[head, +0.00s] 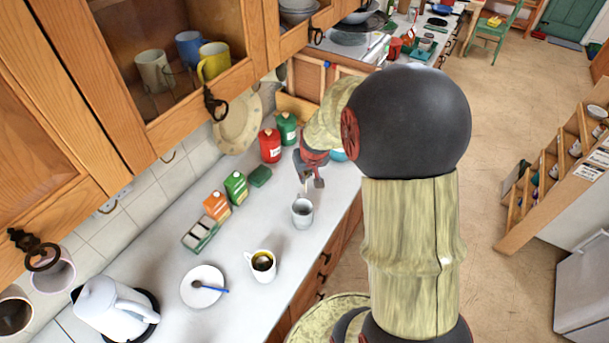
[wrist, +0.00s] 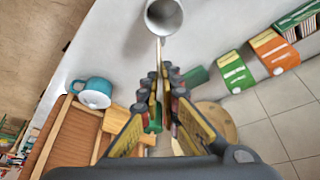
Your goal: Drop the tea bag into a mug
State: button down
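My gripper (head: 311,184) is above the counter, beside the rim of a pale grey mug (head: 302,212). In the wrist view my gripper (wrist: 160,80) has its fingers close together. A thin tan strip (wrist: 160,52) shows between them and juts past the tips toward the same grey mug (wrist: 163,15); it looks like the tea bag edge-on. The tea bag is not clear in the head view. A white mug (head: 262,265) with a yellow inside and dark contents stands nearer the kettle.
A saucer (head: 204,286) with a blue-handled spoon and a white kettle (head: 112,308) are at the near end. Tea boxes (head: 217,206) and red and green canisters (head: 270,146) line the wall. A teal mug (wrist: 93,92) stands past my gripper. Open cabinets hang above.

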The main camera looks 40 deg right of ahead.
aim_at(305, 186)
jog(key=shift+f+b, duration=1.65)
jog(key=shift+f, duration=1.4)
jog(key=c, duration=2)
grip_release()
jog(key=shift+o, duration=0.2)
jog(key=shift+r, duration=0.1)
jog(key=v, duration=1.1)
jog(key=shift+r, duration=0.4)
jog(key=shift+s, duration=0.15)
